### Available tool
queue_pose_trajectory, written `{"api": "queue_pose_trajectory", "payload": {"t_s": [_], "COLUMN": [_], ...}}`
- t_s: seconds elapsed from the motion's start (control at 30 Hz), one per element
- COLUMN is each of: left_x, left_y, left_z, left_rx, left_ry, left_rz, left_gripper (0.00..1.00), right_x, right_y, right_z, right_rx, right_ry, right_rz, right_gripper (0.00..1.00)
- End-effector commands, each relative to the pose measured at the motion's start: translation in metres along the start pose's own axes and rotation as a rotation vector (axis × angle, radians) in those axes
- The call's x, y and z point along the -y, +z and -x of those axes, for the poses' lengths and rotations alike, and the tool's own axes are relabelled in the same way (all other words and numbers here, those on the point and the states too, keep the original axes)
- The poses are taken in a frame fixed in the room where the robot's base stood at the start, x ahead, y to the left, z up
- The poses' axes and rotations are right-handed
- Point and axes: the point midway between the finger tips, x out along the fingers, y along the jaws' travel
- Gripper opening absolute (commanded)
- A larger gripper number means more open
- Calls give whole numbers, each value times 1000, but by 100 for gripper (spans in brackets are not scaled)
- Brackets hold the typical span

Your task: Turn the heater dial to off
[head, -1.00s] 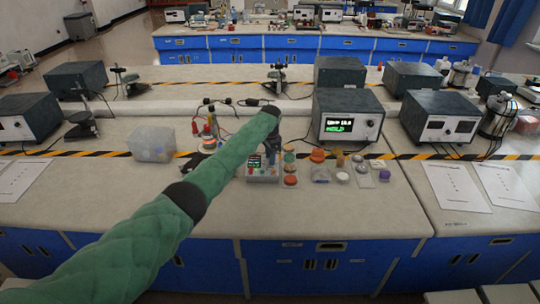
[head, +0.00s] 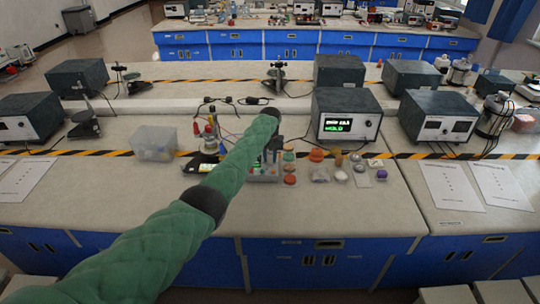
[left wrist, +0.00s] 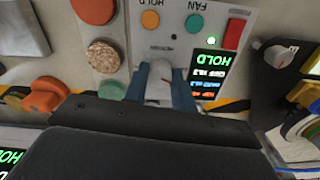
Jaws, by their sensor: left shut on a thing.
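The heater control panel (head: 262,178) sits on the bench just beyond the end of my left arm, partly hidden by it. In the left wrist view the panel (left wrist: 215,12) is pale, with orange, green and red round or square controls, a FAN label and a dark display (left wrist: 210,74) reading HOLD. A pale grey-white dial (left wrist: 160,80) stands beside the display. My left gripper (left wrist: 164,84) is shut on this dial, one blue-grey finger on each side. In the head view the left gripper (head: 273,152) is small and mostly hidden. The dial's pointer direction cannot be read.
Orange, cork and green round pieces (left wrist: 104,56) lie close beside the panel. A dark instrument (head: 346,120) with a lit display stands behind right. A clear bin (head: 154,143) is to the left. Loose cables (head: 232,101) lie behind. The front bench strip is clear.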

Motion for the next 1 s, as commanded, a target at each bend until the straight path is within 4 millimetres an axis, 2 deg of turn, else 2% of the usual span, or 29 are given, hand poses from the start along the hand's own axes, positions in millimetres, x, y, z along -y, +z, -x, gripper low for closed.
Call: {"api": "queue_pose_trajectory", "payload": {"t_s": [0.03,0.5,1.0], "left_x": [-1,-1,0], "left_y": [-2,-2,-3], "left_z": [5,5,5], "left_rx": [-6,-7,-8], "left_ry": [2,3,1], "left_rz": [37,314,366], "left_gripper": [3,3,3], "right_x": [-1,-3,-4], "right_y": [2,22,26], "right_z": [0,-5,-6], "right_rx": [0,7,11], "right_ry": [1,2,4], "right_rz": [1,3,3], "right_gripper": [0,0,0]}}
